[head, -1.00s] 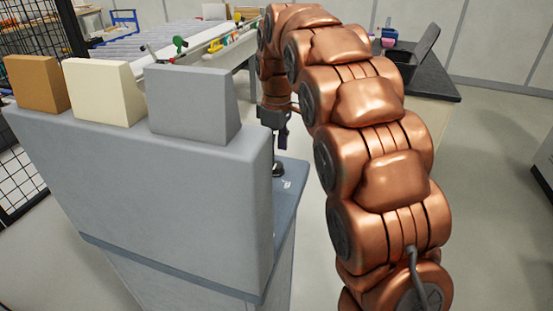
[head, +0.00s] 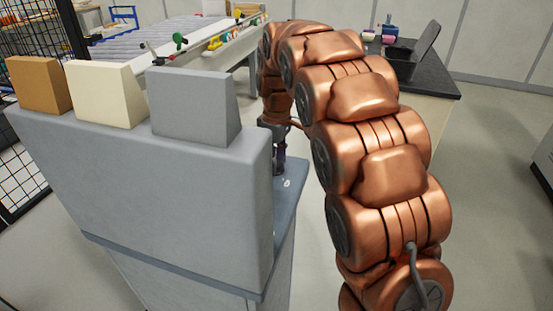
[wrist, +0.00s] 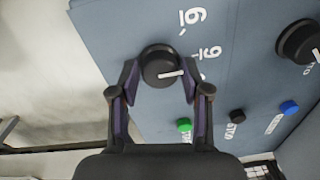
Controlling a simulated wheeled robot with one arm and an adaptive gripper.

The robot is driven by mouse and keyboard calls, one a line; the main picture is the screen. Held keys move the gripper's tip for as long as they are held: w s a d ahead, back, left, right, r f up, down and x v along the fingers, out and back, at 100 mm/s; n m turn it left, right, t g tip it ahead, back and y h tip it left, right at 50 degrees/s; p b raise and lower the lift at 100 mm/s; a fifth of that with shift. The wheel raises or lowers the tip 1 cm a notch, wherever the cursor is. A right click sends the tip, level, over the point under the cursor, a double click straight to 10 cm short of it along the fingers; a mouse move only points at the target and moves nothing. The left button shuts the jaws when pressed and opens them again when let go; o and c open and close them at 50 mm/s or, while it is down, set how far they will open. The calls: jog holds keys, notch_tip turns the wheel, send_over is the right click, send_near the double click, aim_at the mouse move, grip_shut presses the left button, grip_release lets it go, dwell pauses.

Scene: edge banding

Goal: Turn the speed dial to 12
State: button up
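The black speed dial (wrist: 157,62) is a round knob on a blue-grey panel (wrist: 228,60) in the wrist view. Its white pointer line points right in the picture. White numbers stand beside it, turned sideways; one looks like 16, and another is partly hidden by a finger. My gripper (wrist: 159,72) has one fingertip on each side of the dial, with a thin gap seeming to remain, so contact is not clear. In the head view my gripper (head: 279,160) is low over the panel behind the grey housing, and the dial is hidden.
Another large black knob (wrist: 298,42) is at the right of the panel. Green (wrist: 184,125), black (wrist: 237,116) and blue (wrist: 289,107) buttons sit near its edge. The tall grey housing (head: 150,190) stands close left of my arm. Floor is free to the right.

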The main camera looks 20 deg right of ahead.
jog(key=c, duration=0.7)
jog(key=m+b, duration=0.2)
jog(key=m, duration=0.1)
jog(key=shift+m, duration=0.4)
jog(key=m+b, duration=0.1)
jog(key=m, duration=0.3)
jog(key=shift+s+m+b, duration=0.1)
jog(key=shift+m+b, duration=0.2)
jog(key=shift+m, duration=0.4)
jog(key=o, duration=1.1)
